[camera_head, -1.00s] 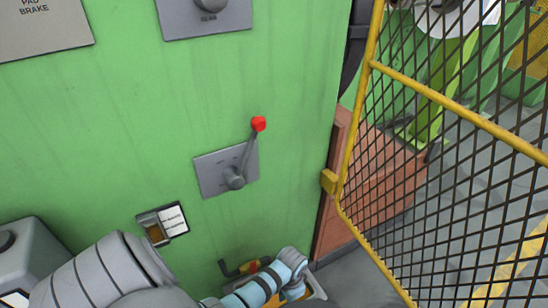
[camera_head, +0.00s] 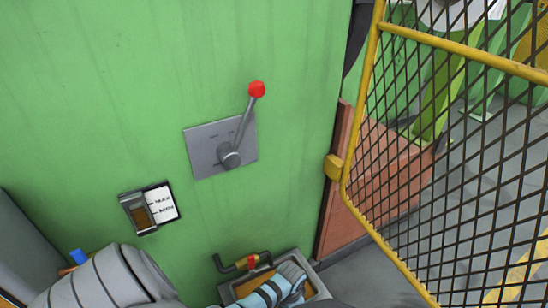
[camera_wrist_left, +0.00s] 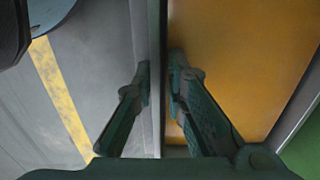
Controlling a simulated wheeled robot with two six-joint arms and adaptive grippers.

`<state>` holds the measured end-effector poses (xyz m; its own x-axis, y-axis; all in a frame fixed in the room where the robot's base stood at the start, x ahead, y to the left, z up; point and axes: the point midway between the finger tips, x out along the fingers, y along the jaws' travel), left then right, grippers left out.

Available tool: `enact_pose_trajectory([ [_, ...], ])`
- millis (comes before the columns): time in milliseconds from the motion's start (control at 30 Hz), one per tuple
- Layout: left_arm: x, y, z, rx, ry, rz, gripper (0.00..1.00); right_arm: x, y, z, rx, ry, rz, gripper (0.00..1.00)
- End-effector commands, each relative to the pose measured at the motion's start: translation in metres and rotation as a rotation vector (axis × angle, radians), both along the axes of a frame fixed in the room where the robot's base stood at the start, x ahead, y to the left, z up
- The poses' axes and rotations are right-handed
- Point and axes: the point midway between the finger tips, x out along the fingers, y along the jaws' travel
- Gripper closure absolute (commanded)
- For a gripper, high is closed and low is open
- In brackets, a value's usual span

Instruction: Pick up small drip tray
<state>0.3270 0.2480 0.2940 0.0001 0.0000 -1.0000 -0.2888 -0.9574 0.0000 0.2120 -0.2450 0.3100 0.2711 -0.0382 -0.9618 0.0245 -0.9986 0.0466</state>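The small drip tray (camera_head: 313,277) is a grey open box with orange-brown liquid or bottom inside. It sits at the foot of the green panel, low in the head view, below a small pipe with a red valve (camera_head: 252,262). In the left wrist view, the tray's grey wall (camera_wrist_left: 156,25) runs between the two fingers of my left gripper (camera_wrist_left: 160,72). One finger is on the outside over the grey floor, the other inside over the orange surface. Both fingers appear close against the wall. My right gripper is not in view.
The green panel (camera_head: 100,90) carries a lever with a red knob (camera_head: 257,89) and a MAX/MIN level gauge (camera_head: 151,208). A yellow-framed mesh gate (camera_head: 440,170) stands at the right beside a reddish-brown block (camera_head: 345,215). Grey floor shows between the tray and gate.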

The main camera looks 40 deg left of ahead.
Motion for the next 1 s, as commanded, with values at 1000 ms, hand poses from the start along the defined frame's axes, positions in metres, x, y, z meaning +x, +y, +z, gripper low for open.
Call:
enact_pose_trajectory([
  [1000,0.0004,0.0002,0.0028,0.001,-0.001,0.0,1.0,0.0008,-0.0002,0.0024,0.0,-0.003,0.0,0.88],
])
